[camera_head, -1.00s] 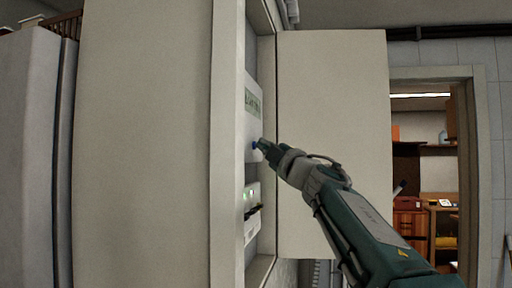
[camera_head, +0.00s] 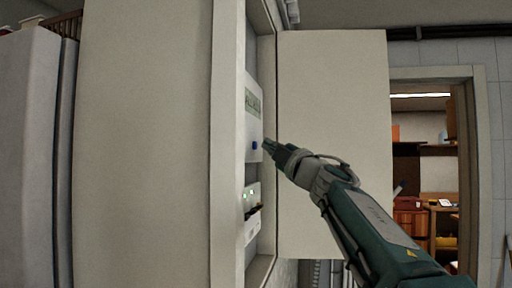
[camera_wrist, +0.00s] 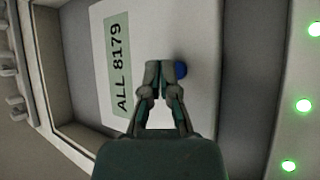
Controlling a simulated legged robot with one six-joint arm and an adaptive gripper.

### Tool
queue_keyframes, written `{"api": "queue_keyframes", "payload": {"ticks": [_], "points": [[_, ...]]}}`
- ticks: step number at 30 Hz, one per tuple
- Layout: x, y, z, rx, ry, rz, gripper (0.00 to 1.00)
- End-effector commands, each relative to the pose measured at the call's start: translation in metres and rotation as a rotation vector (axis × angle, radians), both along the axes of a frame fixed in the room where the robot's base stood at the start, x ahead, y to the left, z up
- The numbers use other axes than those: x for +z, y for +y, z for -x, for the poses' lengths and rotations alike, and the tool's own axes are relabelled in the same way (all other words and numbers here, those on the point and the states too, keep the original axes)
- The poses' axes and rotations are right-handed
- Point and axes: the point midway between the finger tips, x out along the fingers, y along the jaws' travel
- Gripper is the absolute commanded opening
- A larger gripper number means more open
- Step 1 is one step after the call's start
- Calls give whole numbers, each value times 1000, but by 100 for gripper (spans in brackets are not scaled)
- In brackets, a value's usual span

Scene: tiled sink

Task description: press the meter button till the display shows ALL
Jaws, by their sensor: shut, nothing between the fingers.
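The white meter (camera_head: 254,118) is mounted inside the open wall cabinet and is seen at a steep angle in the head view. Its display (camera_wrist: 119,66) reads "ALL 8179", turned sideways in the wrist view. The blue meter button (camera_head: 254,145) is visible in the head view. It also shows in the wrist view (camera_wrist: 181,70), partly hidden behind my fingertips. My gripper (camera_head: 267,146) is shut and empty, with its tips just right of the button and a small gap between them in the head view. In the wrist view my gripper (camera_wrist: 159,68) overlaps the meter face beside the button.
A second white device (camera_head: 252,212) with green lights sits below the meter. Its green lights (camera_wrist: 304,105) line the right edge of the wrist view. The open cabinet door (camera_head: 333,120) stands behind my arm, and the cabinet frame (camera_head: 226,150) is on the left.

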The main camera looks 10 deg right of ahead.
Motion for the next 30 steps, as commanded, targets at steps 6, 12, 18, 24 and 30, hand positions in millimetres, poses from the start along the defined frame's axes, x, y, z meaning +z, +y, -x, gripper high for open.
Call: {"api": "queue_keyframes", "payload": {"ticks": [6,12,18,24,30], "points": [[0,0,0,0,0,0,0],[0,-10,4,-2,-1,0,0],[0,-26,11,-1,0,-1,0],[0,-41,17,-3,-1,1,0],[0,-47,20,0,0,0,0]]}}
